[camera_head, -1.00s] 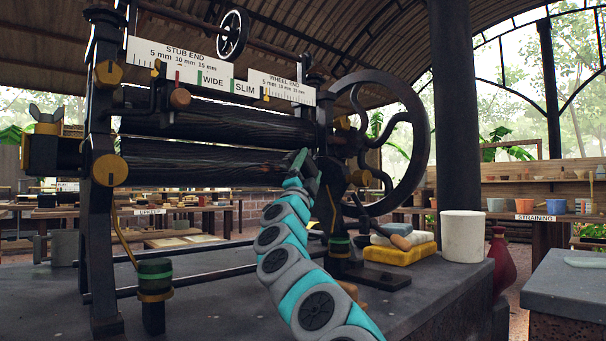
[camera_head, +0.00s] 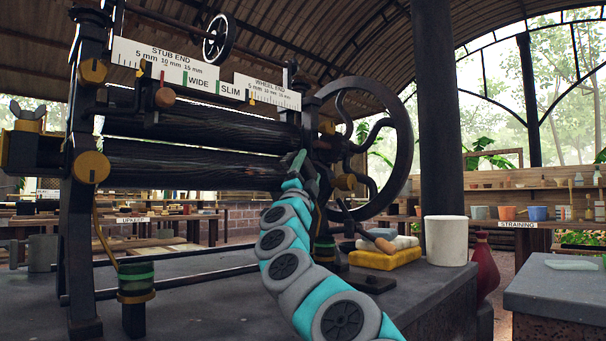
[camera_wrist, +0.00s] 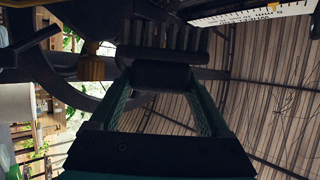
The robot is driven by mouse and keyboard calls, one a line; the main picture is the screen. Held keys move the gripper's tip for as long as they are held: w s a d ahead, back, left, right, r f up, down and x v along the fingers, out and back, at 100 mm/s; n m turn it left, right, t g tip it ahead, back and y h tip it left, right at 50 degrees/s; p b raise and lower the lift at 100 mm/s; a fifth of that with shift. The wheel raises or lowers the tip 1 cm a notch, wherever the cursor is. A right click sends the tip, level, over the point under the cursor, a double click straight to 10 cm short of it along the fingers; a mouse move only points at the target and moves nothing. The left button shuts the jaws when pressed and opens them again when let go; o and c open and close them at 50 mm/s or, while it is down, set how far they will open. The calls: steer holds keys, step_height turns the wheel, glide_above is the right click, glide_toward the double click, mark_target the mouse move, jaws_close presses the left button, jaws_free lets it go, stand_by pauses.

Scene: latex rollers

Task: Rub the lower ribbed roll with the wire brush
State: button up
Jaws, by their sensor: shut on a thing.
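The lower ribbed roll (camera_head: 190,165) is dark and lies level in the mangle's frame, just below the upper roll (camera_head: 200,130). My gripper (camera_head: 293,163) is at the right end of the lower roll, near the wheel-side upright. In the wrist view my gripper (camera_wrist: 162,78) has its green fingers closed on a dark block, which I take as the wire brush (camera_wrist: 162,73). A row of dark bars shows just beyond the block; I cannot tell whether these are bristles or roll ribs. Contact with the roll is too dark to make out.
The spoked handwheel (camera_head: 362,145) stands right of my gripper. A yellow sponge (camera_head: 384,260) and a white pot (camera_head: 446,241) are on the bench (camera_head: 230,300) at right. A green-banded cup (camera_head: 136,281) sits at front left. A scale board (camera_head: 165,66) hangs above the rolls.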

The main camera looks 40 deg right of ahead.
stand_by(0.6)
steer(key=shift+w+r+p, duration=0.1)
steer(key=shift+w+p, duration=0.3)
steer(key=shift+w, duration=0.35)
steer(key=shift+w+a+p, duration=0.15)
steer(key=shift+w+p, duration=0.3)
steer(key=shift+w, duration=0.85)
steer(key=shift+w+a+p, duration=0.15)
steer(key=shift+w+p, duration=0.3)
steer(key=shift+w, duration=0.8)
steer(key=shift+w+a+p, duration=0.1)
steer(key=shift+w+p, duration=0.4)
steer(key=shift+w, duration=0.55)
steer(key=shift+a, duration=0.15)
steer(key=shift+a+p, duration=0.65)
steer(key=shift+a, duration=4)
steer(key=d+b, duration=0.1)
steer(key=d, duration=0.3)
steer(key=d+b, duration=0.1)
steer(key=d, duration=0.4)
steer(key=shift+d+f, duration=0.2)
steer(key=shift+d, duration=0.05)
